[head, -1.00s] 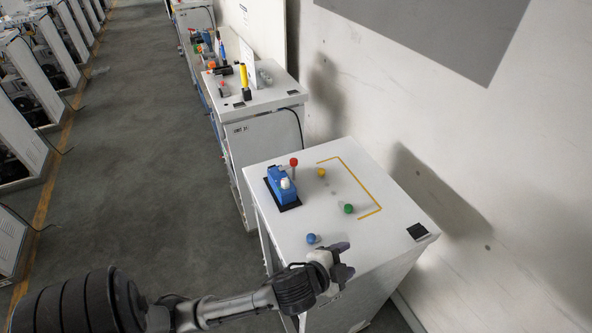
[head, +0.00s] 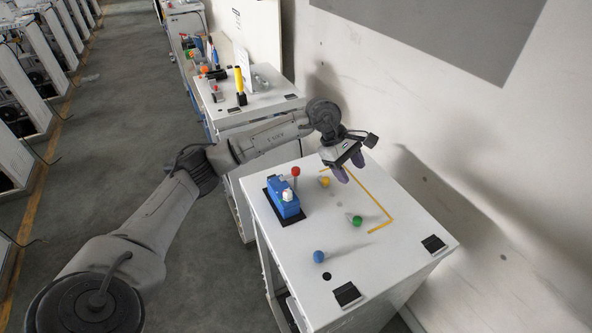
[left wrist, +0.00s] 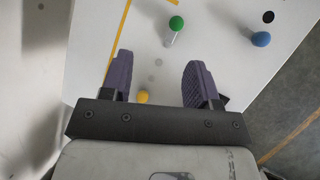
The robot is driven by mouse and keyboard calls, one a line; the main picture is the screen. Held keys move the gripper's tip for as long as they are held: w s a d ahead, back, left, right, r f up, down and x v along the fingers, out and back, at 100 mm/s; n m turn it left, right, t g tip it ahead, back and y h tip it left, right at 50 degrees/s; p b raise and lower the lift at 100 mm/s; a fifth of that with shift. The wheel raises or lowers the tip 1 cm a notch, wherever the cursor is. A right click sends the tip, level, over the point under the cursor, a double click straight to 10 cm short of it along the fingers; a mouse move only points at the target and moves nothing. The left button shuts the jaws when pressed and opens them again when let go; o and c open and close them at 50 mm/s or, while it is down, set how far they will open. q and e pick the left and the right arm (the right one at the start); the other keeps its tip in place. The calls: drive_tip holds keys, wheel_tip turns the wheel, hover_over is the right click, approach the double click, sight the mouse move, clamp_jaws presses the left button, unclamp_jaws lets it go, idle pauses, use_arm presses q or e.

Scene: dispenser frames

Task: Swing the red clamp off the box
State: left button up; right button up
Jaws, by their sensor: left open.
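A red ball-shaped knob (head: 295,171) stands on a short post by the box's far right end; I cannot make out a clamp arm. My left gripper (head: 349,168) is open and empty, fingers pointing down, above the cabinet top to the right of the red knob. In the left wrist view its fingers (left wrist: 158,75) are spread with nothing held; the box and red knob do not clearly show there. My right gripper is not seen.
A yellow knob (head: 324,182), a green knob (head: 357,220) and a blue knob (head: 319,257) stand on the white cabinet top (head: 385,262). Yellow tape (head: 378,203) marks its right side. A wall is close on the right. Another cabinet (head: 262,106) with tools stands behind.

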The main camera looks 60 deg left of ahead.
sight(296, 169)
use_arm(q)
drive_tip(key=s+a+r+g+y, duration=0.2)
drive_tip(key=s+a+y, duration=0.1)
drive_tip(key=a, duration=0.5)
drive_tip(key=s+a+r+g+y, duration=0.15)
drive_tip(key=s+a, duration=0.25)
drive_tip(key=a, duration=0.4)
drive_tip(key=shift+n+y, duration=0.3)
drive_tip(key=shift+y, duration=0.05)
wheel_tip(296, 169, down, 11)
drive_tip(key=shift+w+d+f+p, duration=0.1)
drive_tip(key=shift+w+d+p, duration=0.05)
drive_tip(key=shift+p, duration=0.9)
drive_tip(key=shift+f, duration=0.75)
drive_tip(key=c, duration=0.9)
